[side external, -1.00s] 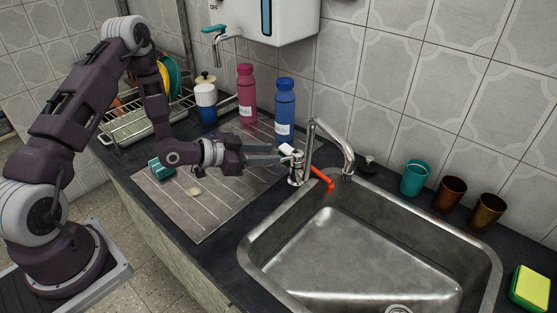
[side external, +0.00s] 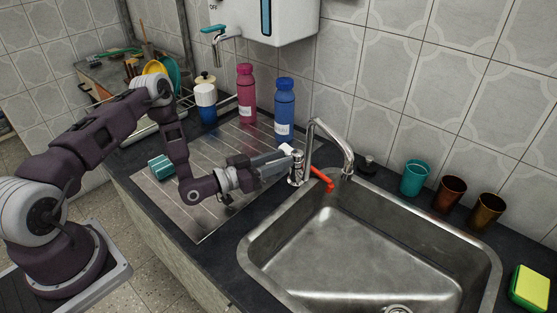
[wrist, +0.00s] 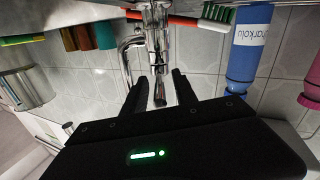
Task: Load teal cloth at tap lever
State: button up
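A bunched teal item (side external: 160,167), which looks like the cloth, lies on the left part of the ribbed drainboard (side external: 205,222). It is apart from my gripper and I do not see it in the wrist view. Contact cannot be told.
The steel sink (side external: 262,262) lies to the right. A red-handled brush (side external: 325,180) is right behind the tap. Blue (side external: 284,105) and pink (side external: 246,95) bottles stand at the back. Teal (side external: 415,178) and brown (side external: 450,193) tumblers line the wall.

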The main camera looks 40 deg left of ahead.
jog(key=shift+c, duration=0.4)
grip_shut()
dwell(0.9)
jog(key=shift+a, duration=0.1)
